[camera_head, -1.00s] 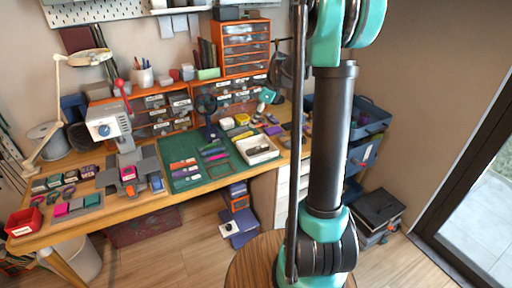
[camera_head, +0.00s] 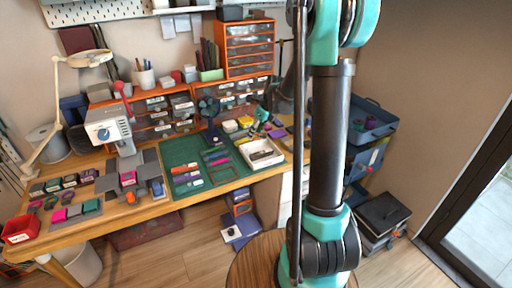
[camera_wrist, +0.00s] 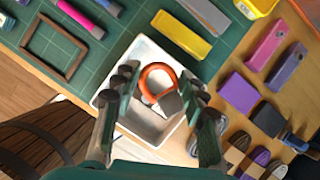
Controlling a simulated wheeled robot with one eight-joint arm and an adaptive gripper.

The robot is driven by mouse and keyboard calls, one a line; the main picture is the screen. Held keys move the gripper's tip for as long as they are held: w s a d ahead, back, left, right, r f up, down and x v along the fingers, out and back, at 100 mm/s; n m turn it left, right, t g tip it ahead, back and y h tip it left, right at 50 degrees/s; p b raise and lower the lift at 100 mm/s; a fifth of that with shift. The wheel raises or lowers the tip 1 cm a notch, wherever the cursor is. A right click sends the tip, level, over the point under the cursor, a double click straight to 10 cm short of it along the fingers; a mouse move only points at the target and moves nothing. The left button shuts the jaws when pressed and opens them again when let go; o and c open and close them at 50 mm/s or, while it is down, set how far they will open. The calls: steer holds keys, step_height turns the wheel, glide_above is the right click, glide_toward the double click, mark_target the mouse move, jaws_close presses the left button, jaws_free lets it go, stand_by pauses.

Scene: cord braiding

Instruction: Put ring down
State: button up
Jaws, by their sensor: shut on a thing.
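An orange ring with a grey tab (camera_wrist: 158,82) shows between the two fingers of my gripper (camera_wrist: 160,88) in the wrist view. My gripper is shut on the ring, over the white tray (camera_wrist: 141,52). The height of the ring above the tray floor is hard to tell. In the head view the white tray (camera_head: 279,158) lies at the right edge of the green mat, with something dark inside. My gripper (camera_head: 264,118) is small there, just behind the tray, and the ring cannot be made out.
The green cutting mat (camera_head: 172,155) with pens and a brown frame (camera_wrist: 54,46) lies left of the tray. A yellow block (camera_wrist: 180,34) lies beyond it. Purple blocks (camera_wrist: 238,92) and several small spools crowd its right. A press (camera_head: 110,130) stands further left.

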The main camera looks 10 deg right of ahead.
step_height(320, 180, down, 7)
steer(key=shift+f, duration=0.15)
steer(key=shift+c, duration=0.9)
steer(key=shift+f, duration=0.25)
steer(key=c, duration=0.3)
steer(key=o, duration=1.4)
steer(key=shift+r, duration=0.1)
